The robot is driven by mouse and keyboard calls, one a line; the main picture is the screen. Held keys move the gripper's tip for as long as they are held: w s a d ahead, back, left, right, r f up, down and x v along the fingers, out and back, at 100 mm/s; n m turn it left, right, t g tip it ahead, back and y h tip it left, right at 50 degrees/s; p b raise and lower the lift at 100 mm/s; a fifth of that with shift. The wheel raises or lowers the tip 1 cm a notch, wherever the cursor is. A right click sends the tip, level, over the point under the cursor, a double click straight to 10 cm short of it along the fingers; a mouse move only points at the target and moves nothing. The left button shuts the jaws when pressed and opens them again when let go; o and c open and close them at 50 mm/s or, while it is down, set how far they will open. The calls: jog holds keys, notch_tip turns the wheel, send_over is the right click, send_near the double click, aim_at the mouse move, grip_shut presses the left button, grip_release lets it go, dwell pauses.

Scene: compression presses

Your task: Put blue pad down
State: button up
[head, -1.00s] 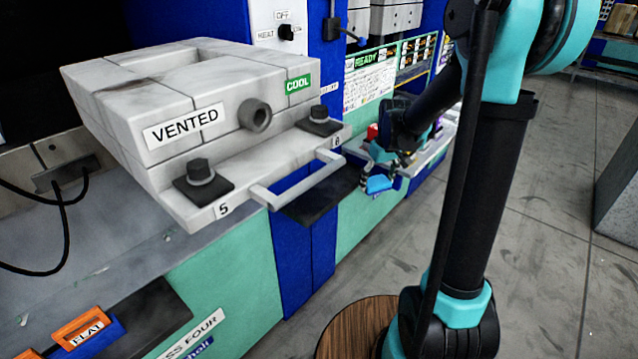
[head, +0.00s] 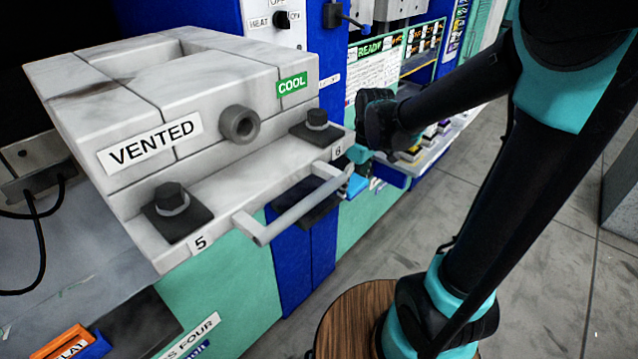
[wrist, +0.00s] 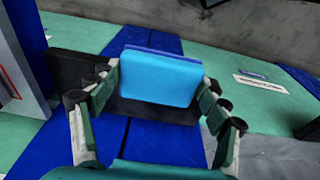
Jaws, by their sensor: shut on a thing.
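The blue pad (wrist: 160,78) sits between the fingertips of my gripper (wrist: 158,88) in the wrist view. The gripper is shut on it by its two sides. Beyond the pad is a black ledge (wrist: 155,112) on a blue panel; I cannot tell whether the pad touches it. In the head view my gripper (head: 352,176) is beside the right end of the press handle, with the pad's light blue edge (head: 357,187) partly hidden behind it. The same dark ledge (head: 306,214) shows below the handle.
The grey press (head: 170,110) marked VENTED and COOL fills the left. Its handle (head: 295,207) juts out close to my gripper. An orange block (head: 66,343) lies at lower left. A shelf with small items (head: 425,140) is behind my arm.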

jog(key=w+a+f, duration=0.1)
jog(key=w+a, duration=0.1)
jog(key=a, duration=0.1)
jog(key=w+a+f, duration=0.1)
jog(key=w+a, duration=0.2)
jog(key=w+a+f, duration=0.1)
jog(key=w+a, duration=0.1)
jog(key=a, duration=0.1)
jog(key=shift+w+a, duration=0.35)
jog(key=shift+a, duration=0.05)
jog(key=shift+w+a+f, duration=0.1)
jog(key=shift+a+f, duration=0.05)
jog(key=shift+f, duration=1.9)
jog(key=shift+f, duration=0.15)
jog(key=o, duration=1.6)
jog(key=shift+c, duration=0.2)
